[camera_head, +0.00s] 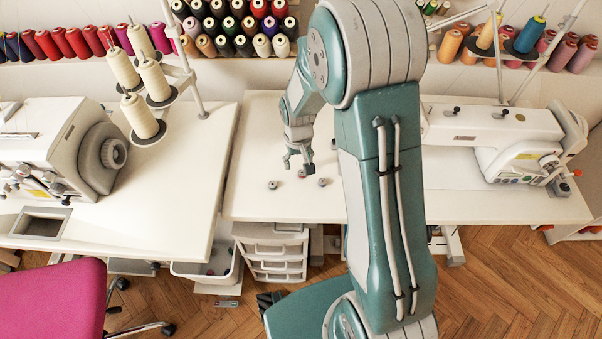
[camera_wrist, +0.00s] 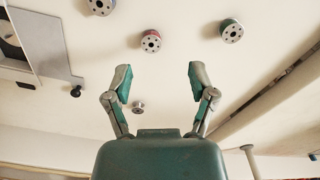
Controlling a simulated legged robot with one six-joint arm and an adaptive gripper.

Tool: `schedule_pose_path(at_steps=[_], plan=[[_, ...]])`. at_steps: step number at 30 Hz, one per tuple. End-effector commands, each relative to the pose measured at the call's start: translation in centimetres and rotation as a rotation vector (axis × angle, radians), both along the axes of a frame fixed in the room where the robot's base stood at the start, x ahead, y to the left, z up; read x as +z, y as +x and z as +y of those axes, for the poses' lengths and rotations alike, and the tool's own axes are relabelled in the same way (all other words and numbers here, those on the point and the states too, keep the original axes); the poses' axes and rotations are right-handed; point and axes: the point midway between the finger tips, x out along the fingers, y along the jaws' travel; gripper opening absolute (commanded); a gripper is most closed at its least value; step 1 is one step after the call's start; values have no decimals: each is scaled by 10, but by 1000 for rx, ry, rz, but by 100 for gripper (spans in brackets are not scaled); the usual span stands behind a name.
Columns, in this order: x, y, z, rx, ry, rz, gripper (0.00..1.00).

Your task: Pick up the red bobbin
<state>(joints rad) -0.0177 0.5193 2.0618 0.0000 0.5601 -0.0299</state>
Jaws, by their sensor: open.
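The red bobbin (camera_wrist: 151,41) lies on the white table in the wrist view, showing a metal face with holes and a reddish rim. It sits just beyond my fingertips, roughly between their lines. My gripper (camera_wrist: 160,82) is open and empty, with the two teal-padded fingers well apart. In the head view my gripper (camera_head: 299,164) points down over the middle table, and a small reddish spot just under it seems to be the bobbin. No contact with it shows.
In the head view, sewing machines stand left (camera_head: 60,150) and right (camera_head: 500,135). The table's front edge (camera_head: 285,219) is close. Thread spools line the wall.

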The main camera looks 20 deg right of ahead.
Motion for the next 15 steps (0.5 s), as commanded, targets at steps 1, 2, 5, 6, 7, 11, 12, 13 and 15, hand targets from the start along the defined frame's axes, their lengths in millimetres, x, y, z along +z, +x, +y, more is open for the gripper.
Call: schedule_pose_path(at_steps=[1, 2, 5, 6, 7, 11, 12, 13, 15], plan=[[-4, 0, -1, -1, 0, 2, 73], [-7, 0, -2, -1, 0, 3, 73], [-22, 0, -6, -1, 1, 5, 73], [-28, 0, -7, -2, 1, 5, 73], [-33, 1, -9, -2, 0, 4, 73], [-49, 1, -8, 0, 0, 2, 73], [-51, 1, -8, 0, 0, 2, 73], [-52, 1, -8, 0, 0, 1, 73], [-53, 2, -8, 0, 0, 0, 73]])
